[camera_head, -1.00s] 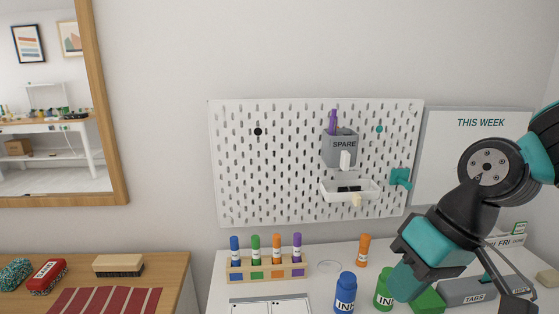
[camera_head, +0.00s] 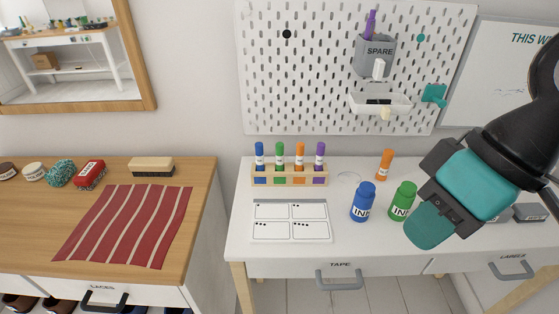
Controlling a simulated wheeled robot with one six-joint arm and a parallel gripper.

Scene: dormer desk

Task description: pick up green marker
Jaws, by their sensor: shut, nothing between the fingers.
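The green marker (camera_head: 279,161) stands upright in a wooden rack (camera_head: 290,181) on the white desk. A blue marker (camera_head: 260,160) stands to its left, and an orange marker (camera_head: 300,161) and a purple marker (camera_head: 320,162) to its right. My gripper (camera_head: 428,236) is at the right, in front of the desk's right part in the picture, well to the right of the rack and apart from it. It is shut and holds nothing.
A blue ink bottle (camera_head: 363,204) and a green ink bottle (camera_head: 402,202) stand between the rack and my gripper. A white sheet (camera_head: 291,222) lies before the rack. A pegboard (camera_head: 330,110) hangs behind.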

